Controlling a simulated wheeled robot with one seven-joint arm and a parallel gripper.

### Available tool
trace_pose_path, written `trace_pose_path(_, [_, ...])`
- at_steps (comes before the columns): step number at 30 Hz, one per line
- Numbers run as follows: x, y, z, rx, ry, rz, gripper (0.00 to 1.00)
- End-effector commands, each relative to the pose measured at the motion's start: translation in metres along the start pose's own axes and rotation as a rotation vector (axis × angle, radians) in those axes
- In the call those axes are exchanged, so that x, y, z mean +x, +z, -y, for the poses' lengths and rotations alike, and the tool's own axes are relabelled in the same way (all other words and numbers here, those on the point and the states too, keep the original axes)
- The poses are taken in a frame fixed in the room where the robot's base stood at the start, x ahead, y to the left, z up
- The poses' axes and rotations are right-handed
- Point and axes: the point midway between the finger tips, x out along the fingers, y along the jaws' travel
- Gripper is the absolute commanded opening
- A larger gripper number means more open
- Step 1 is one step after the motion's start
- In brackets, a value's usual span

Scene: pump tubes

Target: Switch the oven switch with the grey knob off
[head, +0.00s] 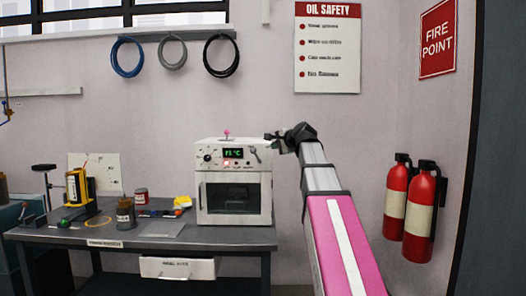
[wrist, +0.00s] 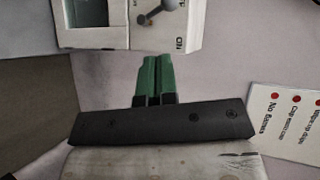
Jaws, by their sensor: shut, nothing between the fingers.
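The white oven (head: 233,216) stands at the right end of the workbench, with a green-lit display on its upper panel. The switch with the grey knob (head: 255,152) is at the panel's right, its lever tilted. In the wrist view the same grey knob (wrist: 164,7) shows upside down at the top edge, partly cut off, beside an "ON" label. My gripper (head: 270,137) is at the oven's upper right corner in the head view. In the wrist view my gripper's green fingers (wrist: 156,58) are together, empty, and point towards the oven front, apart from the knob.
A pink-knobbed lever (head: 226,133) stands on the oven top. The workbench (head: 120,236) carries cans, a yellow device (head: 77,187) and a flat plate. Two fire extinguishers (head: 420,210) hang on the right wall.

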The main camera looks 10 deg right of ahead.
Motion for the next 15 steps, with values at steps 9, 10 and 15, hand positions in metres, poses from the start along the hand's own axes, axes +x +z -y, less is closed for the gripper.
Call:
trace_pose_path(9, [0.048,-0.001,0.001,-0.001,0.003,0.002,0.0])
trace_pose_path(10, [0.054,-0.001,0.0,-0.001,0.003,0.002,0.0])
trace_pose_path(15, [0.086,-0.001,0.001,-0.001,0.003,0.002,0.0])
